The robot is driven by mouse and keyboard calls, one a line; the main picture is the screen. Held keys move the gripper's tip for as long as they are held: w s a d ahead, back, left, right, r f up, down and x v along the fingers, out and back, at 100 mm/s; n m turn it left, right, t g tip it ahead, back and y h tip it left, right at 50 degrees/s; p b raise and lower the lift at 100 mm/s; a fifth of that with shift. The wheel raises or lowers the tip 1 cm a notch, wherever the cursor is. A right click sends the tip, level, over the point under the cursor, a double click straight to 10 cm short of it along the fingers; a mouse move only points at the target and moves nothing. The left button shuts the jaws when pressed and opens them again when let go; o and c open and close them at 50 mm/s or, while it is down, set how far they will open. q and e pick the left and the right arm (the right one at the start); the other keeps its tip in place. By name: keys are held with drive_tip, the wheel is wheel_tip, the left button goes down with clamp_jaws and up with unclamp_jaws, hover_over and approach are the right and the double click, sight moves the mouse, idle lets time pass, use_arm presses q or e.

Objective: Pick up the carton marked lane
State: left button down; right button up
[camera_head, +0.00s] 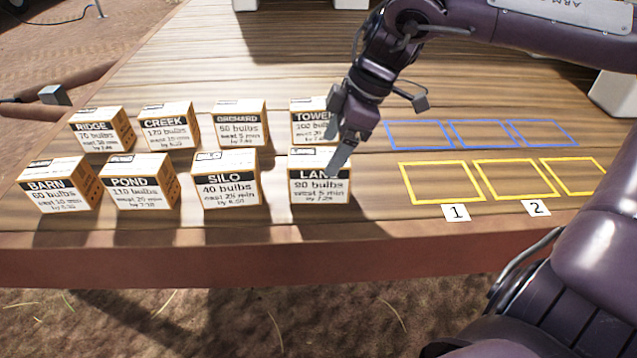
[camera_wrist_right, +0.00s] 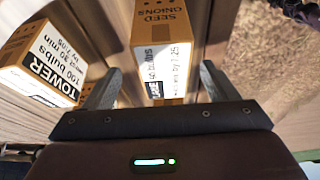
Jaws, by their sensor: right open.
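The carton marked LANE (camera_head: 320,187), white and tan with a black name band, stands at the right end of the front carton row. Its label reads 90 bulbs and by 7:25. My right gripper (camera_head: 337,140) is open over this carton, and a finger hides the end of its name. In the right wrist view, the LANE carton (camera_wrist_right: 163,65) lies between and beyond the open fingers of my right gripper (camera_wrist_right: 160,75), with a gap on each side. It is not gripped. My left gripper is not in view.
The TOWER carton (camera_head: 309,127) stands just behind LANE, close to my right gripper. SILO (camera_head: 229,188) stands to its left, with several other cartons beyond. Yellow outlines (camera_head: 442,182) and blue outlines (camera_head: 418,136) on the wooden table (camera_head: 250,80) to the right are empty.

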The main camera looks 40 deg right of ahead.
sight(319, 171)
drive_tip(key=p+x, duration=0.1)
drive_tip(key=x, duration=0.5)
drive_tip(key=shift+a+f+p, duration=0.3)
drive_tip(key=shift+f, duration=0.05)
drive_tip(key=shift+s, duration=0.1)
drive_tip(key=shift+r, duration=0.1)
drive_tip(key=c, duration=1.4)
